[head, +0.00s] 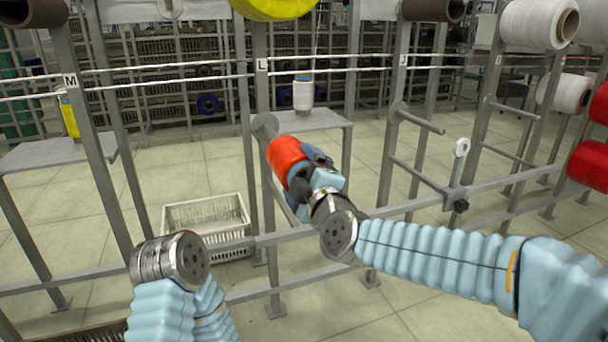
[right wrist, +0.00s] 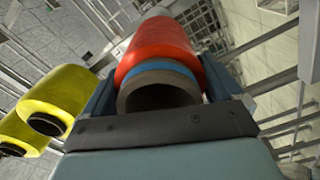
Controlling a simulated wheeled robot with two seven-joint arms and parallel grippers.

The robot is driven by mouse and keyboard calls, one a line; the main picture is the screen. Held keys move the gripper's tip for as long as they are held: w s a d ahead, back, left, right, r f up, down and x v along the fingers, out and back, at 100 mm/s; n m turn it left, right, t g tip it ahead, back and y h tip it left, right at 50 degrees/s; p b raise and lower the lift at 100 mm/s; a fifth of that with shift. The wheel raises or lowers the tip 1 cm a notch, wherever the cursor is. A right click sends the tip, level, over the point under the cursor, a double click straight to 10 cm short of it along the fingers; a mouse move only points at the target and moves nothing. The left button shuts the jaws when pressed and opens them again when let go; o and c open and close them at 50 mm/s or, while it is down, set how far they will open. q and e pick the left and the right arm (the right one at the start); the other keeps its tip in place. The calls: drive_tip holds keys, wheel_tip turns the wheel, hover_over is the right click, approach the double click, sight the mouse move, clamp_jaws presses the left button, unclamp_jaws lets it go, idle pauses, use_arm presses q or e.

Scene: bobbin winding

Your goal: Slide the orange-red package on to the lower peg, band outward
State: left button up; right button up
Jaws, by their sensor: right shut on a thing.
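The orange-red package (head: 286,153) is in my right gripper (head: 312,168), in front of post L at the round grey plate (head: 264,123) of its lower peg. In the right wrist view the package (right wrist: 160,50) lies between the two dark fingers (right wrist: 160,100), which are shut on it. Its blue band (right wrist: 162,78) and open dark tube end face my wrist. The peg itself is hidden, so I cannot tell how far the package is on it. My left arm's metal wrist shows at the lower left; its gripper fingers are out of sight.
A yellow package (head: 273,8) hangs higher on post L. A white spool (head: 303,93) stands on a small shelf behind. A pale crate (head: 206,222) is on the floor.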

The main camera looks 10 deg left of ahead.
drive_tip(key=shift+p+x, duration=0.9)
drive_tip(key=shift+x, duration=1.35)
drive_tip(key=shift+w+a, duration=0.1)
drive_tip(key=shift+p+x, duration=1.55)
drive_tip(key=shift+x, duration=1.05)
drive_tip(key=shift+w+a, duration=0.1)
drive_tip(key=shift+w, duration=0.15)
